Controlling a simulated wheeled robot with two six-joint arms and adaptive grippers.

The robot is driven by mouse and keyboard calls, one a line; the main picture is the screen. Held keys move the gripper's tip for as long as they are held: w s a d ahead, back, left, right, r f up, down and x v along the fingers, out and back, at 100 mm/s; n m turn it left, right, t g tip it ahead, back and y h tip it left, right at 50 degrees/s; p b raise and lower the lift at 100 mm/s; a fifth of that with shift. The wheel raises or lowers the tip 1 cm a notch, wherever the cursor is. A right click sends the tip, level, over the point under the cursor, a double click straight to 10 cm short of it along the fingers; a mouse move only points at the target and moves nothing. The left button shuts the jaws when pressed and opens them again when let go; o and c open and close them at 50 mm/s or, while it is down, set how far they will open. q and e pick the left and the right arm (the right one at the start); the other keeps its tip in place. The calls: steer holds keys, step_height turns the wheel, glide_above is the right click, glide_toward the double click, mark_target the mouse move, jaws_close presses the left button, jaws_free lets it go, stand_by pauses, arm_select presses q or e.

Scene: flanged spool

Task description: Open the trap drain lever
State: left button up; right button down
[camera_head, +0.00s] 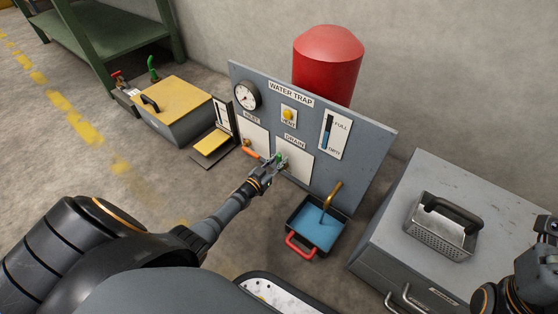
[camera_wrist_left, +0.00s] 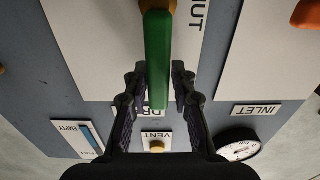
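The drain lever is green. In the head view the lever (camera_head: 280,158) is at the lower middle of the panel, below the DRAIN label (camera_head: 295,141). In the left wrist view the green lever (camera_wrist_left: 158,65) runs lengthwise between my left fingers, with a gap on both sides. My left gripper (camera_head: 271,167) is open around the lever; both fingers also show in the wrist view (camera_wrist_left: 159,82). Part of a word ending in "UT" is printed beside the lever. Part of my right arm shows at the lower right edge, but its gripper is not visible.
An orange inlet lever (camera_head: 250,153) is just left of my gripper. A tray of blue liquid (camera_head: 289,220) with a red handle stands below the brass spout (camera_head: 332,193). A grey cabinet (camera_head: 400,215) stands right; a yellow-topped box (camera_head: 172,105) stands left.

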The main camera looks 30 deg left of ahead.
arm_select(q)
steer(key=shift+o, duration=1.3)
steer(key=shift+s, duration=0.1)
steer(key=s+a, duration=0.1)
steer(key=s, duration=1)
steer(key=shift+s+a, duration=0.3)
steer(key=shift+s, duration=0.05)
